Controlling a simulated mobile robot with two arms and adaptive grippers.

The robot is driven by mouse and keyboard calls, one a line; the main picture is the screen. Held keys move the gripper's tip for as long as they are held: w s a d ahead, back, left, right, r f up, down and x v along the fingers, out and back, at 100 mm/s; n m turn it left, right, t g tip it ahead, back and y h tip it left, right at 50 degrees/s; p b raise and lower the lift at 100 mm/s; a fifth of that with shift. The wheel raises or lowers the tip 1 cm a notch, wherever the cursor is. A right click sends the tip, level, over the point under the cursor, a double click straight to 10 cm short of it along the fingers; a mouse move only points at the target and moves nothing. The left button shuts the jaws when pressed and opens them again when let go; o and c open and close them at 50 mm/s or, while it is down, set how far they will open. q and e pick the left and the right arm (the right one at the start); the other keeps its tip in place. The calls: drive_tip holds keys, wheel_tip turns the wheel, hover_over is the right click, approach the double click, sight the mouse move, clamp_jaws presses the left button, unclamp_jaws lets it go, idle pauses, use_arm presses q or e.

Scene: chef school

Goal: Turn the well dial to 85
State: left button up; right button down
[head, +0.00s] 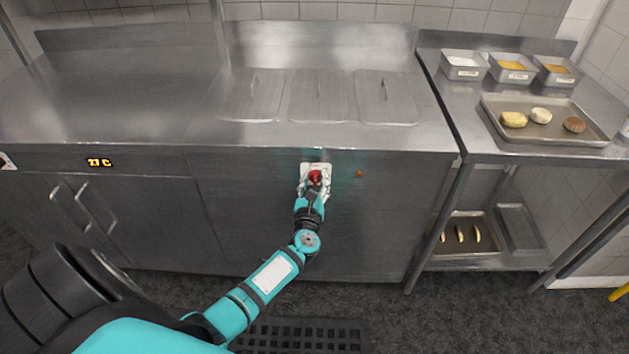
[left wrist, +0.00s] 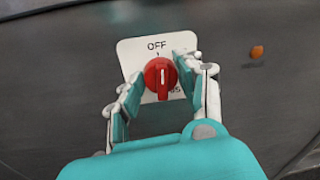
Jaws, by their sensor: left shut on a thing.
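The well dial (left wrist: 160,77) is a round red knob on a white plate (left wrist: 135,54) on the counter's front panel. The plate reads OFF at the top; print at its lower right is partly covered by a finger. The white line on the knob stands nearly upright, in line with the mark under OFF. The dial also shows in the head view (head: 315,176). My left gripper (head: 313,186) is at the plate, its fingers on both sides of the dial and shut on it. The left wrist view shows these fingers (left wrist: 159,85) too. My right gripper is out of view.
A small orange light (head: 359,174) sits right of the plate. A display (head: 99,162) at the left reads about 27 C. Three lidded wells (head: 318,97) are in the steel counter (head: 130,100). A side table holds a tray (head: 590,139) with food and several containers.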

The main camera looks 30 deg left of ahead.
use_arm(q)
drive_tip(key=m+p, duration=0.1)
drive_tip(key=m, duration=0.3)
drive_tip(key=shift+r, duration=0.1)
drive_tip(key=m+p, duration=0.1)
drive_tip(key=m, duration=0.2)
drive_tip(key=shift+d+g+p, duration=0.15)
drive_tip(key=shift+g+p, duration=0.15)
drive_tip(key=shift+p, duration=0.05)
drive_tip(key=m+p, duration=0.1)
drive_tip(key=m, duration=0.2)
drive_tip(key=shift+w+m, duration=0.1)
drive_tip(key=shift+m, duration=0.3)
drive_tip(key=m+p, duration=0.1)
drive_tip(key=m, duration=0.3)
drive_tip(key=shift+d+g+y, duration=0.1)
drive_tip(key=shift+g+y, duration=0.2)
drive_tip(key=shift+g, duration=0.1)
drive_tip(key=m+p, duration=0.1)
drive_tip(key=m, duration=0.5)
drive_tip(key=shift+w+d+y, duration=0.1)
drive_tip(key=shift+y, duration=0.3)
drive_tip(key=m, duration=0.3)
drive_tip(key=shift+f+p, duration=0.25)
drive_tip(key=shift+p, duration=0.1)
drive_tip(key=shift+f+m, duration=0.1)
drive_tip(key=shift+m, duration=1.6)
